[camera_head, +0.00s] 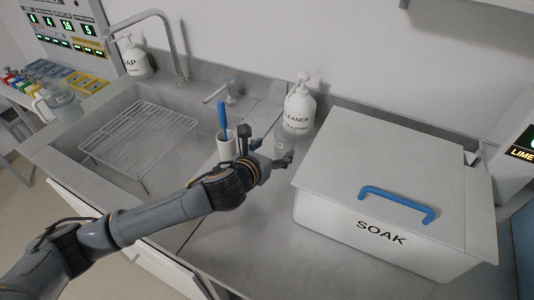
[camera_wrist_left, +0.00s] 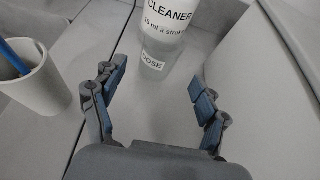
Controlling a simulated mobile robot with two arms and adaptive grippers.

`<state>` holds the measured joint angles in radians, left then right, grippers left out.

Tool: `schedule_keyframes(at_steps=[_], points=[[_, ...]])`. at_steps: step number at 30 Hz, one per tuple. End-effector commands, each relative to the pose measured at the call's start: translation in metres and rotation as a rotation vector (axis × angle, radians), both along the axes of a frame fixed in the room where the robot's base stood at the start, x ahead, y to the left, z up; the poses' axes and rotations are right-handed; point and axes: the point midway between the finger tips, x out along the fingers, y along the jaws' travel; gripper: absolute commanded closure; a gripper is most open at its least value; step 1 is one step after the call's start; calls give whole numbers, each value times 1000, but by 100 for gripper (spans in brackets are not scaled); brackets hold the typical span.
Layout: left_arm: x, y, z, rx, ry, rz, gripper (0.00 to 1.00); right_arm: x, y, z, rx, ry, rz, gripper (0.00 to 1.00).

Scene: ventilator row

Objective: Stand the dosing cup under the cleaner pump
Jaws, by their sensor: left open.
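The cleaner pump (camera_head: 300,110) is a white bottle with a pump head, standing near the wall; its label also shows in the left wrist view (camera_wrist_left: 170,18). The dosing cup (camera_wrist_left: 153,62) is small and translucent with a DOSE label. It stands upright on the counter just in front of the bottle; in the head view the cup (camera_head: 284,139) is partly hidden by my gripper. My left gripper (camera_head: 272,151) is open and empty, low over the counter, with its fingers (camera_wrist_left: 158,88) spread and the cup ahead between them, apart from both. My right gripper is not in view.
A white cup (camera_head: 226,150) holding a blue-handled tool stands left of my gripper. A large lidded SOAK box (camera_head: 385,225) with a blue handle closes off the right. A sink with a wire rack (camera_head: 137,138) lies left, with a tap and soap bottle (camera_head: 136,62) behind.

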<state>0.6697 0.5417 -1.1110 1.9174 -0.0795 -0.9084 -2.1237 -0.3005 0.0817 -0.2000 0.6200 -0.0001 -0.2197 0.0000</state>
Motion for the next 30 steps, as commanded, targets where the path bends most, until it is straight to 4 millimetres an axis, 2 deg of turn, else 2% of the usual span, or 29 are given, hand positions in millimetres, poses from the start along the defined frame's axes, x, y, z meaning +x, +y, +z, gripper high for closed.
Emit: schedule_keyframes(at_steps=[3, 9, 25, 28, 30], points=[[-16, 7, 6, 2, -1, -1, 26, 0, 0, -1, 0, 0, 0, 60], [-28, 12, 12, 2, 0, 1, 26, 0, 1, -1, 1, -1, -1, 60], [-30, 12, 13, 0, 1, 0, 26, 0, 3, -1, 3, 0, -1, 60], [-30, 12, 21, 0, 0, 0, 26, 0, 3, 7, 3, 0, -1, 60], [-30, 12, 34, 0, 0, 0, 26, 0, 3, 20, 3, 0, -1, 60]])
